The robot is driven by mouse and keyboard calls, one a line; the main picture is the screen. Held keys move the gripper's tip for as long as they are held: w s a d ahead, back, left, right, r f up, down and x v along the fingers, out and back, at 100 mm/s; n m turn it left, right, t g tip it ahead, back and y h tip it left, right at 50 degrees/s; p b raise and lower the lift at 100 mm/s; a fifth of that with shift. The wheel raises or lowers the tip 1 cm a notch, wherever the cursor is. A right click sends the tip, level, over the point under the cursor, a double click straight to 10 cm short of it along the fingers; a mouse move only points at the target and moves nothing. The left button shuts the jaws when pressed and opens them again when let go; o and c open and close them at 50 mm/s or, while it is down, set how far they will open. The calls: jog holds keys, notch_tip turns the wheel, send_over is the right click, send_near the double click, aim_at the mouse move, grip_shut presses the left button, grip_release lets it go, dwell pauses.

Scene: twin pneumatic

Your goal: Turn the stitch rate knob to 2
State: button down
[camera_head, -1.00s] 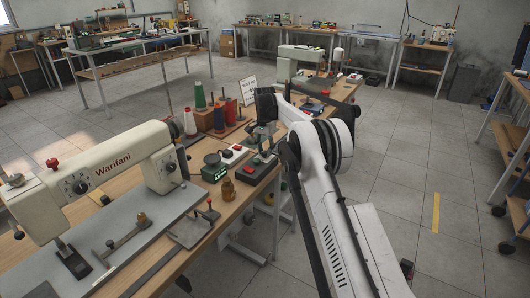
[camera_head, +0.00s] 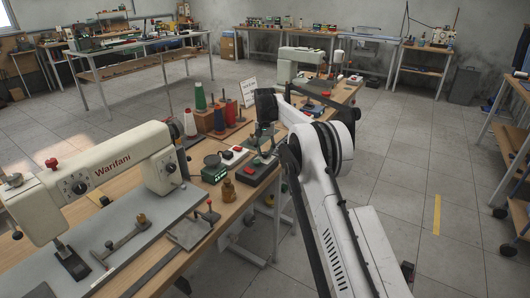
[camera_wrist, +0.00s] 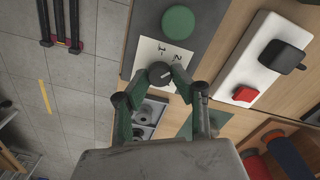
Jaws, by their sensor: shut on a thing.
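The stitch rate knob (camera_wrist: 158,69) is a small dark round knob on a white label (camera_wrist: 150,47) printed with 1 and 2, on a dark grey control box (camera_wrist: 203,24). A pale mark shows on the knob, but I cannot tell exactly which number it points to. My gripper (camera_wrist: 163,79) has its two green fingers closed on either side of the knob in the wrist view. In the head view my gripper (camera_head: 263,143) is over the bench beside the control boxes, and the knob cannot be made out there.
A round green button (camera_wrist: 178,21) sits on the same box above the label. A white box with a red button (camera_wrist: 245,94) and a black switch (camera_wrist: 282,56) lies to the right. Thread spools (camera_head: 201,97) and a sewing machine (camera_head: 110,175) stand on the bench. Open floor lies right of my arm.

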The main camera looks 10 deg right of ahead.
aim_at(265, 153)
jog(key=c, duration=1.5)
grip_release()
jog(key=shift+o, duration=0.2)
notch_tip(265, 153, up, 12)
